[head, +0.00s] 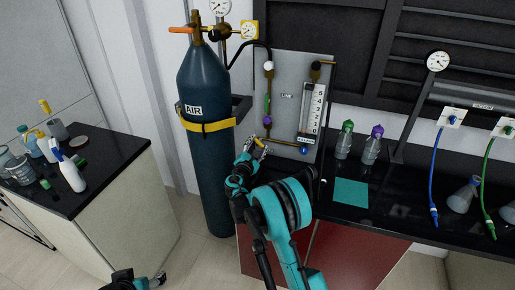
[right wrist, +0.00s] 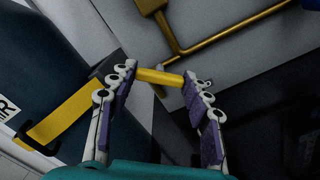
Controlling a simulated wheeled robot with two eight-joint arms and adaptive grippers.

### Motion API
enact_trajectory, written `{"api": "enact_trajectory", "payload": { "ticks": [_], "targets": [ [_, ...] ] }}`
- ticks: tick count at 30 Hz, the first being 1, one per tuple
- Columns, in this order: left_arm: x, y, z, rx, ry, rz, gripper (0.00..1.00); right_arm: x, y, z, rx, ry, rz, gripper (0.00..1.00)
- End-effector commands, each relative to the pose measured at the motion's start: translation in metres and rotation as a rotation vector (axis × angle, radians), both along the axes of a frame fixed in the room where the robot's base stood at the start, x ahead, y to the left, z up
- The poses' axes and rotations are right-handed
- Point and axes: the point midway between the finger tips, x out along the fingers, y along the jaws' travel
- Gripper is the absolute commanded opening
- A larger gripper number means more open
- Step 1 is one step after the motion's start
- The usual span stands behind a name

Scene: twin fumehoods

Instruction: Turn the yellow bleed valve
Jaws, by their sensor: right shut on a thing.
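The yellow bleed valve handle (right wrist: 160,77) is a short yellow bar on the lower pipework of the grey panel (head: 285,88). My right gripper (head: 257,152) is at the panel's lower left, just right of the gas cylinder. In the right wrist view its two fingers (right wrist: 160,84) are shut on the handle, one fingertip at each end of the bar. The fingers hide much of the handle in the head view.
A dark AIR cylinder (head: 205,90) with a yellow strap (head: 208,126) stands left of the panel. A flow gauge (head: 310,108) is on the panel. Bottles (head: 372,148) and a teal mat (head: 350,193) are on the black bench at right. A side counter (head: 110,150) holds bottles.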

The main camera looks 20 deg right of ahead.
Motion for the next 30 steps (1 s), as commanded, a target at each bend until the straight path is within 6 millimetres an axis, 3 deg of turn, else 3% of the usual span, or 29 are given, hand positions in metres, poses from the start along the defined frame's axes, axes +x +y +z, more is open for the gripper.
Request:
{"api": "enact_trajectory", "payload": {
  "ticks": [18,30],
  "targets": [
    [0.0,0.0,-0.02,0.0,0.0,0.0,0.6,0.0,0.0,-0.001,0.47,-0.317,0.0,0.2],
    [0.0,0.0,-0.025,0.0,0.0,0.0,0.6,0.0,0.0,0.0,0.662,-0.447,0.0,0.2]
  ]
}}
